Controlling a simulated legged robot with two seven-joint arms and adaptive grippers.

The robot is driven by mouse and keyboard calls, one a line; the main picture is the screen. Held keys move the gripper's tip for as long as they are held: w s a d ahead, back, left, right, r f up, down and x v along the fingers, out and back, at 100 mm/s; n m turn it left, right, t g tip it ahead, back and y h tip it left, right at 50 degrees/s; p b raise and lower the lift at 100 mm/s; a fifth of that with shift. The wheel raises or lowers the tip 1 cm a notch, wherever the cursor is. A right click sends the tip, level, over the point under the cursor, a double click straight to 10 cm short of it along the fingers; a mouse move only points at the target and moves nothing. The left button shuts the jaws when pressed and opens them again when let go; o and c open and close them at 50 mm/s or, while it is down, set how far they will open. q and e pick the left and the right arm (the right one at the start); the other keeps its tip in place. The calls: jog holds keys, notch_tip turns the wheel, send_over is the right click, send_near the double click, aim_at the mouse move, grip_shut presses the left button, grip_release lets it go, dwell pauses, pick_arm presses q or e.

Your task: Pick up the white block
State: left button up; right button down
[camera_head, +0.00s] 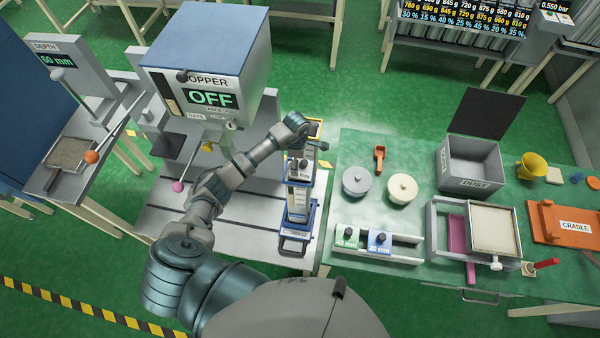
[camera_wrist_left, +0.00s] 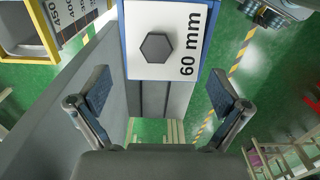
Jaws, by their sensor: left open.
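The white block (camera_wrist_left: 150,55) shows at the top middle of the left wrist view, marked "60 mm", with a dark hexagonal knob on its face. In the head view a white block with a dark knob (camera_head: 298,169) sits at the upper part of the upright blue-framed column. My left gripper (camera_head: 312,135) is close to the column's top. In the left wrist view its two fingers (camera_wrist_left: 158,92) are spread wide with nothing between their pads. The block lies ahead of them, between and above the fingertips. My right gripper is out of view.
The hopper (camera_head: 210,65), reading OFF, stands left of the column. Two round lidded pans, a grey bin (camera_head: 470,165) and an orange cradle (camera_head: 560,222) also stand there.

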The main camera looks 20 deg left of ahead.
aim_at(301, 170)
pick_arm(q)
notch_tip(301, 170, down, 5)
jog(key=shift+s+r+b, duration=0.15)
jog(key=shift+r+b, duration=0.05)
jog(key=shift+b, duration=0.95)
jog(key=shift+r, duration=0.1)
jog(key=c, duration=1)
